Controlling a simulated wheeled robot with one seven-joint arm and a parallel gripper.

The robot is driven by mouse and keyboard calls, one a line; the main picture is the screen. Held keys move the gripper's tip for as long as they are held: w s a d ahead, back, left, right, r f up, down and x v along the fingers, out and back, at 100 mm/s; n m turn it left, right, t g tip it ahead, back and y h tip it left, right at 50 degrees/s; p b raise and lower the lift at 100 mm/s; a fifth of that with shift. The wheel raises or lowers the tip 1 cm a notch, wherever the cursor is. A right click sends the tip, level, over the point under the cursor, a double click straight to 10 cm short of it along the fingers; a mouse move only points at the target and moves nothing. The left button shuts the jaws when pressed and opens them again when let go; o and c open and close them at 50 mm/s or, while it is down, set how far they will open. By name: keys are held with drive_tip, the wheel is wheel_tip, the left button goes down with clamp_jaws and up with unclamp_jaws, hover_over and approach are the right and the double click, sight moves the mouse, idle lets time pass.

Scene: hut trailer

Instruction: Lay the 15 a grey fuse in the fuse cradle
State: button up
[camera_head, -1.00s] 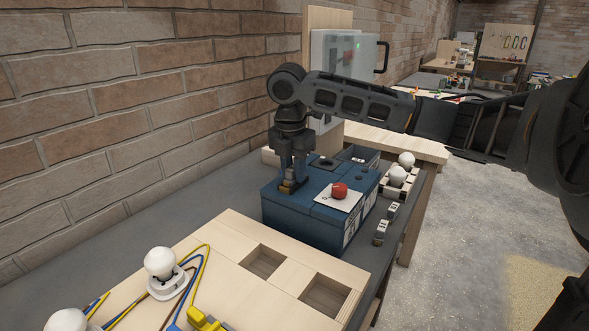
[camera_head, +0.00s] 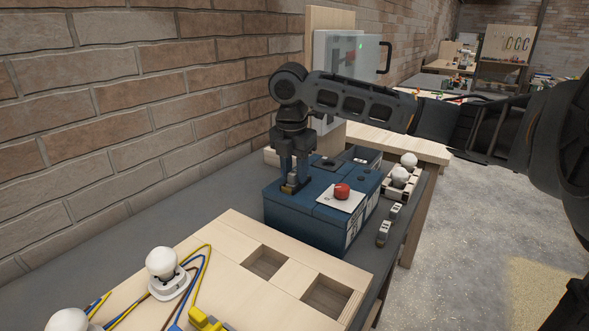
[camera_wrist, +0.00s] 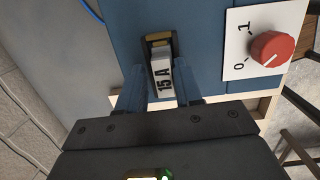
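The 15 A grey fuse (camera_wrist: 161,83) shows in the wrist view, with its label facing up. It lies in line with the fuse cradle (camera_wrist: 159,40), a dark frame with brass at its far end, and appears to sit inside it. The cradle also shows in the head view (camera_head: 289,189), on the near left corner of the blue box. My gripper (camera_head: 294,178) points down over it. In the wrist view its two fingers (camera_wrist: 162,92) stand on either side of the fuse, with visible gaps.
The blue box (camera_head: 300,222) carries a red rotary knob (camera_head: 341,191) right of my gripper. A wooden board (camera_head: 228,263) with a lamp and wires lies in front. Two small light-coloured fuses (camera_head: 385,232) lie at right. A brick wall stands left.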

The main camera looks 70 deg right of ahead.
sight(293, 173)
drive_tip(key=shift+a+r+b, duration=0.1)
drive_tip(key=shift+a+r, duration=0.05)
drive_tip(key=shift+r, duration=1.15)
drive_tip(key=shift+a+r+b, duration=0.1)
drive_tip(key=shift+a+r, duration=0.1)
drive_tip(key=shift+r, duration=1.05)
drive_tip(key=shift+a+r+b, duration=0.1)
drive_tip(key=shift+a+r, duration=0.05)
drive_tip(key=shift+r, duration=1.15)
